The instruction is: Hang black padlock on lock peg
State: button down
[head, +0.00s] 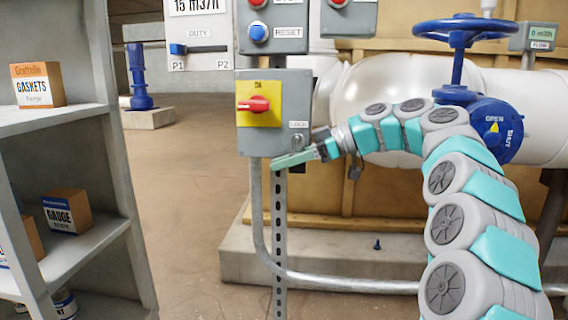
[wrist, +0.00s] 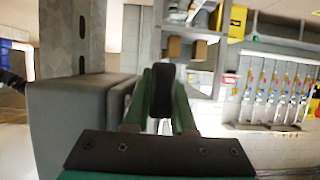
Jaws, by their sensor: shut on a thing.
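My gripper (head: 284,162) reaches in from the right, just below the lower right corner of the grey switch box (head: 275,86). In the wrist view my gripper (wrist: 163,75) is shut on the black padlock (wrist: 161,92), which sits between its two green fingers. The padlock's shackle cannot be made out. The lock peg (head: 298,139) is a small piece under a white label at the box's lower right, just above my gripper. I cannot tell if the padlock touches it.
The switch box has a red handle (head: 254,105) on a yellow plate. A slotted post (head: 279,230) and a bent conduit (head: 262,235) run down below it. A blue valve wheel (head: 458,33) is at the right. A shelf with boxes (head: 70,115) stands at the left.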

dwell(0.3)
jog(key=c, duration=0.7)
grip_release()
jog(key=shift+r, duration=0.1)
